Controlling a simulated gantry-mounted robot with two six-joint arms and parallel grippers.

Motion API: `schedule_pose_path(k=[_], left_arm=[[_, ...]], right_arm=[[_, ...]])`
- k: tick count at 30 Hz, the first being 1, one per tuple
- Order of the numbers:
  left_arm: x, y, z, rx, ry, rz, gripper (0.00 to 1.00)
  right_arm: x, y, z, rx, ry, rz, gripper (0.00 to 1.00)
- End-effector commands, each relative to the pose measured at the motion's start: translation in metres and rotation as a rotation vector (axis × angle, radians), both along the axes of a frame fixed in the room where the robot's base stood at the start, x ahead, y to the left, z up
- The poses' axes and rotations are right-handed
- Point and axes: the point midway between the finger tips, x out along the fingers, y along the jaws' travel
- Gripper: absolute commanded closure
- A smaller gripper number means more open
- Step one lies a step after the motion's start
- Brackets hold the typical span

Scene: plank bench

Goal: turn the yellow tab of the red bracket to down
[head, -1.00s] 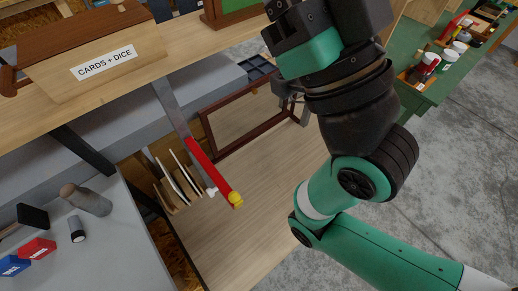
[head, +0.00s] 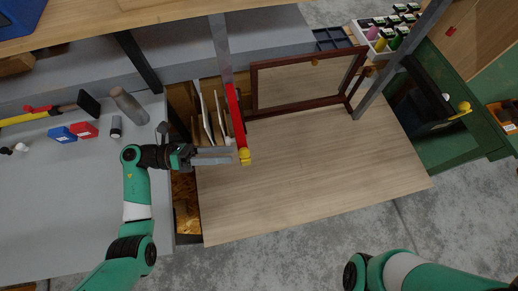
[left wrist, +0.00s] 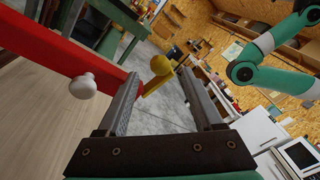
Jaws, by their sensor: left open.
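The red bracket (head: 236,115) is a long bar ending in a yellow tab (head: 245,157), over the light wood bench top. A white knob (head: 228,141) sits on its left side near that end. My left gripper (head: 232,155) comes in from the left, open, its fingertips just left of the tab. In the left wrist view the red bracket (left wrist: 50,55) enters from the left with its white knob (left wrist: 83,86). The yellow tab (left wrist: 160,66) shows between the open fingers (left wrist: 162,88); I cannot tell whether they touch it. My right gripper is out of view.
A dark-framed panel (head: 300,82) stands behind the bracket, and upright boards (head: 207,118) stand left of it. A grey surface (head: 60,200) with a grey bottle (head: 125,102) lies at the left.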

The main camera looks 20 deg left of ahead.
Motion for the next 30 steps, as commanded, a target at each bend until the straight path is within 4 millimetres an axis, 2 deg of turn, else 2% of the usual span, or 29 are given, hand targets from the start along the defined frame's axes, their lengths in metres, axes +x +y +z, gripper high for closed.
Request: schedule_pose_path(k=[6,10,15,22,23,30], left_arm=[[0.019,-0.048,0.001,0.000,-0.001,-0.006,0.32],[0.028,-0.068,0.001,0.000,-0.001,-0.004,0.32],[0.033,-0.080,0.001,0.000,-0.001,0.001,0.32],[0.034,-0.081,0.001,0.000,-0.001,0.001,0.32],[0.034,-0.081,0.001,0.000,-0.001,0.001,0.36],[0.034,-0.080,0.001,0.000,-0.001,0.001,0.79]], right_arm=[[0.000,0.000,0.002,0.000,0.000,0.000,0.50],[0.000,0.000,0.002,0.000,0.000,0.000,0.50],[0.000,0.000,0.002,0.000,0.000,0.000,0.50],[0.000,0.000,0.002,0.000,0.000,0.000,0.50],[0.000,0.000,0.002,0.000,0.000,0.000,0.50],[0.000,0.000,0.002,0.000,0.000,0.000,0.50]])
